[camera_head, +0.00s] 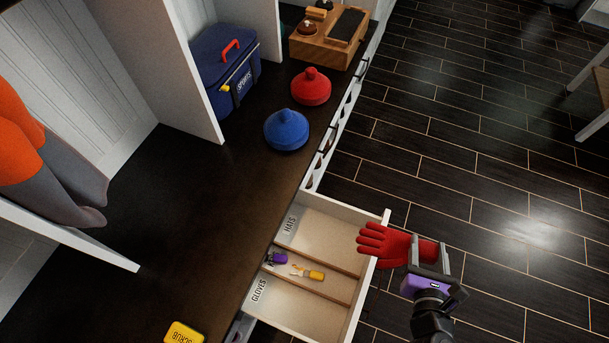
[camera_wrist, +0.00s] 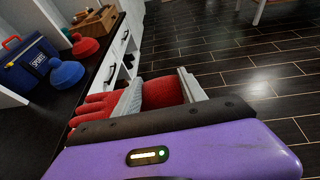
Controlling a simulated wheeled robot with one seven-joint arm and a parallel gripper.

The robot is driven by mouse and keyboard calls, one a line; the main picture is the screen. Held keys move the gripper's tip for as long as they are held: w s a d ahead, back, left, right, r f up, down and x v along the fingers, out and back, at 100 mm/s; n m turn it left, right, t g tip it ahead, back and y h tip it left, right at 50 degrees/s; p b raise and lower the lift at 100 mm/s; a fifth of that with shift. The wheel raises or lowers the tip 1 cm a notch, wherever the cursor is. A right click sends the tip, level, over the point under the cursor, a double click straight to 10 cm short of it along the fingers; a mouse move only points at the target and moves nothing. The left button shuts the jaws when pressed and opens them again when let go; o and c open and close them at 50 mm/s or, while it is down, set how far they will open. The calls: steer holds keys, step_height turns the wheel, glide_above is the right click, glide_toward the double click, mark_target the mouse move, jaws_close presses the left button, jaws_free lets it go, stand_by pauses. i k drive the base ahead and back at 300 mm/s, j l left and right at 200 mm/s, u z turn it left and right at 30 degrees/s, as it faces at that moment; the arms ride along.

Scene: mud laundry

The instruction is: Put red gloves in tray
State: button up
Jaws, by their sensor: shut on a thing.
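The red gloves (camera_head: 380,243) are held in my gripper (camera_head: 429,254), which is shut on their cuff end. The fingers of the gloves point left, just over or beside the right edge of an open drawer tray (camera_head: 372,258). In the wrist view the red gloves (camera_wrist: 163,93) show between and to the left of my gripper's two pale jaws. The drawer tray has compartments: one labelled HATS (camera_head: 290,226), a narrow middle one, and one labelled GLOVES (camera_head: 259,291). The HATS and GLOVES compartments look empty where visible.
Small purple (camera_head: 277,258) and yellow (camera_head: 308,272) items lie in the middle compartment.

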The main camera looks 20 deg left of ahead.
mark_target(301, 308)
steer(key=i+l+u, duration=0.1)
steer(key=u, duration=1.45)
steer(key=i+l+u, duration=0.1)
steer(key=l+u, duration=1.15)
steer(key=k+l, duration=0.1)
steer(key=l, duration=0.2)
steer(key=k+l, duration=0.1)
steer(key=l, duration=0.25)
steer(key=l+u, duration=0.1)
steer(key=l, duration=0.2)
steer(key=k, duration=0.05)
